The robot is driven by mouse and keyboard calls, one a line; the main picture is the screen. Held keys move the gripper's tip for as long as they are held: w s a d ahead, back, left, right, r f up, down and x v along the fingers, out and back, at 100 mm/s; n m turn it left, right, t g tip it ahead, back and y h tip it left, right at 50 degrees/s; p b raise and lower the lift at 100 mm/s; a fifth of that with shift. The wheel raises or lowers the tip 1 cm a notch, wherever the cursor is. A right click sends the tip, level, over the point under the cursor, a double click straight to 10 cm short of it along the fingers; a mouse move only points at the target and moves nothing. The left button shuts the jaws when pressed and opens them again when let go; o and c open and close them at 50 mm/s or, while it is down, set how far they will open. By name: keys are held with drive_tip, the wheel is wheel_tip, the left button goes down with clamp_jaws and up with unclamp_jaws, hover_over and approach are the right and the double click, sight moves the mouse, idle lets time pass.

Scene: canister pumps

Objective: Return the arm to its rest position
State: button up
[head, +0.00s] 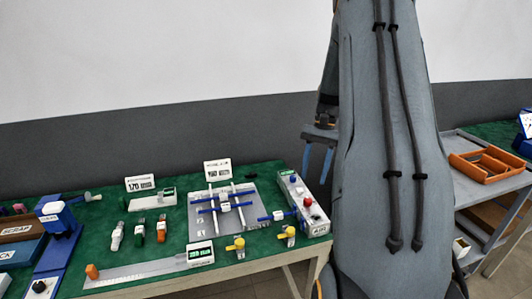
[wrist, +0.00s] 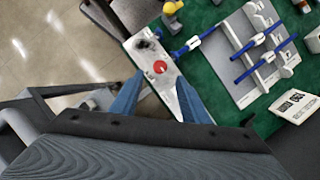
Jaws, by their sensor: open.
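My gripper (head: 318,160) shows in the head view just left of my grey arm, its blue fingers hanging down above and beyond the right end of the green table (head: 110,217). In the wrist view my gripper (wrist: 157,100) has its two blue fingers spread apart with nothing held between them. Behind the fingers in that view lies a white control box (wrist: 150,50) with a red button. The same control box (head: 318,226) sits at the table's right edge in the head view. My arm stands upright and hides part of the scene behind it.
A grey plate with blue and white bars (head: 238,226) lies left of the control box. Yellow valves (head: 238,246), a ruler-like strip (head: 130,273) and small canisters (head: 139,231) lie on the table. A grey cart (head: 465,195) with an orange tray (head: 488,165) stands right of my arm.

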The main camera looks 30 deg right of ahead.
drive_tip(key=s+a+r+n+t+h, duration=0.1)
drive_tip(key=a+n+h, duration=0.15)
drive_tip(key=a, duration=0.75)
drive_tip(key=s+a+r+n+h, duration=0.15)
drive_tip(key=a+n, duration=0.25)
drive_tip(key=a, duration=0.5)
drive_tip(key=s+a+n+t, duration=0.2)
drive_tip(key=s+a+n, duration=0.3)
drive_tip(key=s+a, duration=0.4)
drive_tip(key=a, duration=0.3)
drive_tip(key=shift+s+t, duration=0.2)
drive_tip(key=shift+t, duration=0.1)
drive_tip(key=shift+a+r, duration=0.1)
drive_tip(key=shift+c, duration=0.3)
